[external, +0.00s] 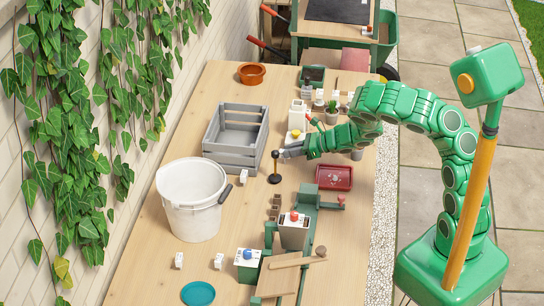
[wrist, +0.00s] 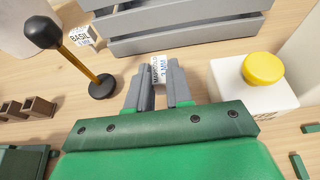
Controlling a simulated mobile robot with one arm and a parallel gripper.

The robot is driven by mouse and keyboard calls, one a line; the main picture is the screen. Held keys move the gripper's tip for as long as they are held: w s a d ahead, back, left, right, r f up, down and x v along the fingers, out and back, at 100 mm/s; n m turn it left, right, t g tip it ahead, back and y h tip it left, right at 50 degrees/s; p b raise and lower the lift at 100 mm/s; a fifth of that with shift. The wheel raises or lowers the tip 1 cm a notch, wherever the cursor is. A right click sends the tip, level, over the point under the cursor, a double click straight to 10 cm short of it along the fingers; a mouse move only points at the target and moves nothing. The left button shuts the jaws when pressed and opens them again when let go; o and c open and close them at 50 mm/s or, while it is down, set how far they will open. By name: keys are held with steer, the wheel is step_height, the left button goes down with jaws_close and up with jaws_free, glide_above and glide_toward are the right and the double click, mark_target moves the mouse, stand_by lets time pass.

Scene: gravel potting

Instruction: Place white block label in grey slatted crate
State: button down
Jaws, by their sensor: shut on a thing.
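A small white block label (wrist: 158,73) with dark print sits between my gripper's two grey fingertips (wrist: 158,83) in the wrist view. My gripper is shut on it. The grey slatted crate (wrist: 190,30) is just beyond the fingertips, with its near slatted side facing me. In the external view the crate (external: 232,151) stands left of my gripper (external: 283,154), and its visible inside looks empty. The held label is too small to make out there. Another white block label (external: 244,176) lies on the table by the crate's near side; it also shows in the wrist view (wrist: 82,38).
A black-knobbed stand (external: 275,170) is close beside my gripper, near the crate's corner. A white bucket (external: 192,205) is left of the crate. More white labels (external: 218,261) lie nearer the front.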

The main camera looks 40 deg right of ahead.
steer(key=shift+f, duration=0.1)
steer(key=c, duration=1)
jaws_free()
steer(key=shift+r, duration=0.2)
steer(key=v, duration=1.1)
steer(key=shift+f, duration=0.1)
steer(key=shift+o, duration=0.4)
steer(key=shift+s+d, duration=0.35)
